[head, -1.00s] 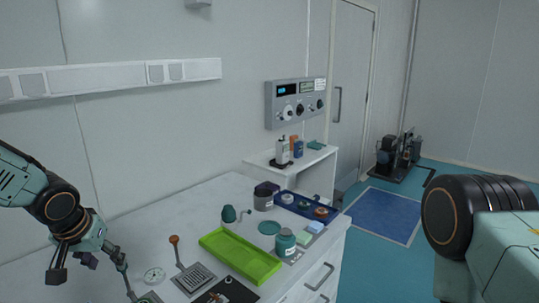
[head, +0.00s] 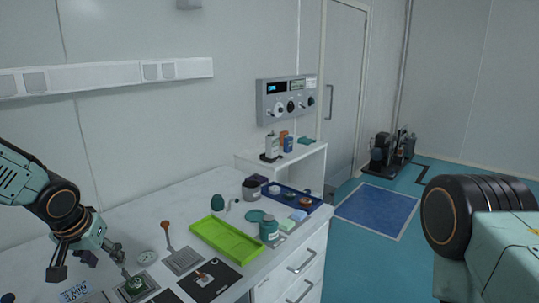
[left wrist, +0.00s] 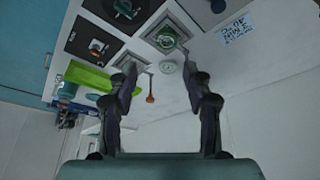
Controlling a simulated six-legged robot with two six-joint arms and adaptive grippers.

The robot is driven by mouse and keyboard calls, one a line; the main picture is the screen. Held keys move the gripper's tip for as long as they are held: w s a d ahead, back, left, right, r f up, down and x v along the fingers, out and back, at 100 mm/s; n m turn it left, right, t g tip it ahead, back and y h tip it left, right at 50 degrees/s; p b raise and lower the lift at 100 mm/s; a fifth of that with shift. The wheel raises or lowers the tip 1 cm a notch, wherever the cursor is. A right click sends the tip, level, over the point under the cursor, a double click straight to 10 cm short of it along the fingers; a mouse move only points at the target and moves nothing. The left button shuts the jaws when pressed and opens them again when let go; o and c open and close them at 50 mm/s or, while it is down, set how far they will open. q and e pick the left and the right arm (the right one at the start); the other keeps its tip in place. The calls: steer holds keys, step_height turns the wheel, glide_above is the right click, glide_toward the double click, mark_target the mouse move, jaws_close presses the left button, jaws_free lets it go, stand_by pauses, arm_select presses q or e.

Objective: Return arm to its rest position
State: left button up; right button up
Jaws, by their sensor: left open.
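My left gripper (head: 72,265) hangs at the lower left of the head view, with its fingers pointing down over the white table (head: 150,222). In the left wrist view its two fingers (left wrist: 166,74) are spread apart with nothing between them. A square plate with a green round piece (left wrist: 165,40) lies beyond the fingertips. A white round dial (left wrist: 167,67) shows near the gap between them. Part of my right arm shows at the right edge of the head view, but its gripper is out of the picture.
A green tray (head: 226,240), a ridged pad (head: 184,261), a black plate (head: 209,280), a teal jar (head: 269,229) and a blue tray (head: 292,200) crowd the table. A control box (head: 287,100) is on the wall. Open floor with a blue mat (head: 376,209) lies right.

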arm_select(q)
steer(key=s+d+f+g+h, duration=0.1)
steer(key=s+d+f, duration=0.5)
steer(key=s+f, duration=0.25)
steer(key=s+d+f+g+h, duration=0.1)
steer(key=s+d+f+g, duration=0.1)
steer(key=s+d+f, duration=0.55)
steer(key=s+f+g+y, duration=0.1)
steer(key=s+f, duration=0.3)
steer(key=s, duration=0.6)
steer(key=s+f+g+y, duration=0.1)
steer(key=s+f, duration=0.4)
steer(key=s, duration=0.6)
step_height(320, 180, down, 14)
steer(key=w+b, duration=0.1)
steer(key=b, duration=1.3)
steer(key=shift+a+r, duration=0.15)
steer(key=shift+a, duration=0.25)
steer(key=shift+c, duration=0.2)
